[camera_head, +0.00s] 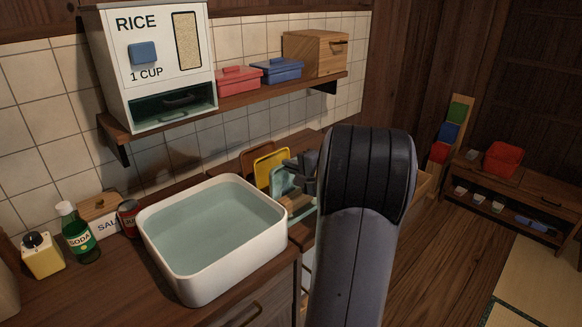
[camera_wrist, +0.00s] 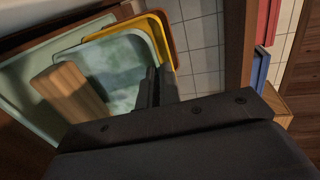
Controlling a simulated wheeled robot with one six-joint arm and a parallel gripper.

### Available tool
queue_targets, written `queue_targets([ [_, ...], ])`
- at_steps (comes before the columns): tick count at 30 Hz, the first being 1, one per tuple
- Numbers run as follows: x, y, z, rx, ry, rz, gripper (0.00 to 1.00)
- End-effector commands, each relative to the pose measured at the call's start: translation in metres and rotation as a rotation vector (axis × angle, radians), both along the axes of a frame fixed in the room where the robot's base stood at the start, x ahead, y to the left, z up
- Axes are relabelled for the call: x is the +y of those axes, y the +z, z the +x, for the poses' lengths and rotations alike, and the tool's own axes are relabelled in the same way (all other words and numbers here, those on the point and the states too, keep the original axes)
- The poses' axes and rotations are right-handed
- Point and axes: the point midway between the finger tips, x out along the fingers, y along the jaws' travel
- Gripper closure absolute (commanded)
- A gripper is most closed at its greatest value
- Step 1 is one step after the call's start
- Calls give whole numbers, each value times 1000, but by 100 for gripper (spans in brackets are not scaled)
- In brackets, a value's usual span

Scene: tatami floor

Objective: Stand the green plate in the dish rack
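The pale blue-green plate (camera_head: 281,181) is upright and tilted beside the yellow plate (camera_head: 268,160), behind the right end of the white basin. In the wrist view the green plate (camera_wrist: 113,72) shows its mottled face, with the yellow plate (camera_wrist: 158,28) just behind it. My gripper (camera_head: 303,163) is at the green plate's right edge; its dark fingers (camera_wrist: 156,85) look close together on that rim. The dish rack is mostly hidden by my arm and the plates; a pale wooden piece (camera_wrist: 68,92) in front of the plate may be part of it. The plate's lower edge is hidden.
The white basin (camera_head: 157,243) of water stands left of the plates. A soda bottle (camera_head: 77,232), red can (camera_head: 128,217) and salt box (camera_head: 100,212) are farther left. A wall shelf (camera_head: 240,104) with a rice dispenser (camera_head: 155,62) and lidded boxes overhangs the counter.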

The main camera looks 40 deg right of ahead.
Motion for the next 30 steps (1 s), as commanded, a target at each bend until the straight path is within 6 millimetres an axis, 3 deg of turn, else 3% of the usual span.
queue_targets([
  [19, 0, -4, 0, -1, 0, -1, 100],
  [20, 0, -3, 0, -1, 0, 0, 94],
  [27, 0, -4, 0, 0, 0, 0, 74],
  [30, 0, -4, 0, 0, 0, 0, 70],
])
